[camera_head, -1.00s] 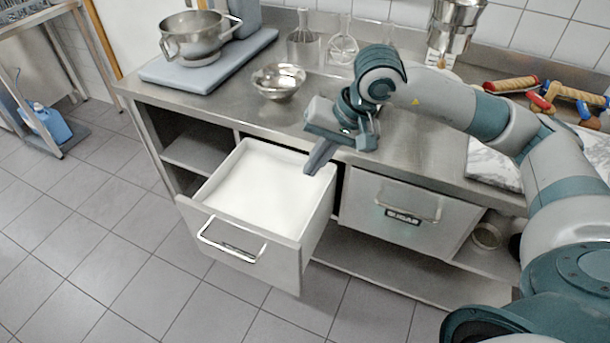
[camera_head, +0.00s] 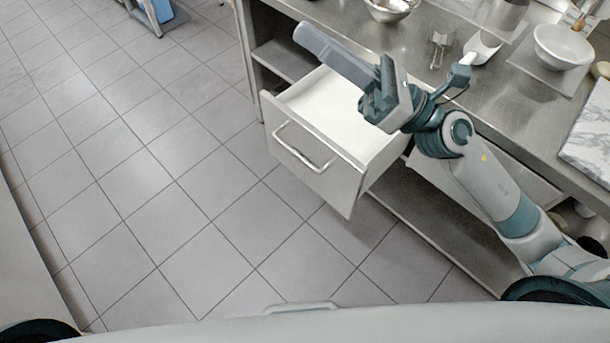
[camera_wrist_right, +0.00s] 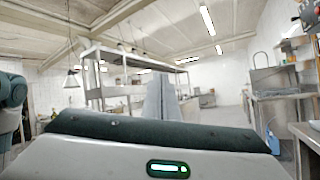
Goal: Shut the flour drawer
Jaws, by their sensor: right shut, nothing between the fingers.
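The flour drawer (camera_head: 310,172) is pulled out from under the steel counter, with white flour (camera_head: 325,108) filling it. Its front panel has a bar handle (camera_head: 304,147) and faces the open floor. My right gripper (camera_head: 308,36) is shut and empty. In the head view its fingers pass above the back part of the drawer and point to the upper left, hiding some of the drawer's back edge. I see no contact with the drawer. In the right wrist view the shut fingers (camera_wrist_right: 161,97) point out into the room. My left gripper is not in view.
An open lower shelf (camera_head: 425,225) runs right of the drawer. The tiled floor (camera_head: 150,180) before the drawer is clear.

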